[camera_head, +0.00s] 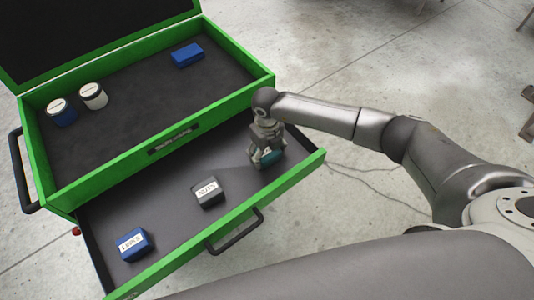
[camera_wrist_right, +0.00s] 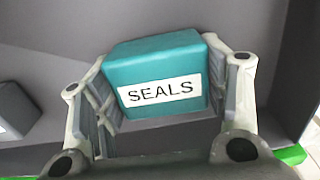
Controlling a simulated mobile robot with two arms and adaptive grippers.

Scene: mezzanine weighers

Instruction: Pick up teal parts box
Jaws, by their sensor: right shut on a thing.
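The teal parts box (camera_wrist_right: 155,65) fills the middle of the right wrist view, with a white label reading SEALS. In the head view the teal box (camera_head: 271,158) is partly hidden by my right gripper, at the right end of the open drawer. My right gripper (camera_head: 266,155) is shut on the box, with one finger on each side of it; it also shows in the right wrist view (camera_wrist_right: 165,100). I cannot tell whether the box touches the drawer floor. My left gripper is not in view.
The green chest's drawer (camera_head: 185,258) is pulled out. It also holds a grey NUTS box (camera_head: 208,193) and a blue LINKS box (camera_head: 133,245). The upper tray (camera_head: 130,135) holds a blue box (camera_head: 187,55) and two jars (camera_head: 93,97). Drawer walls stand close around the teal box.

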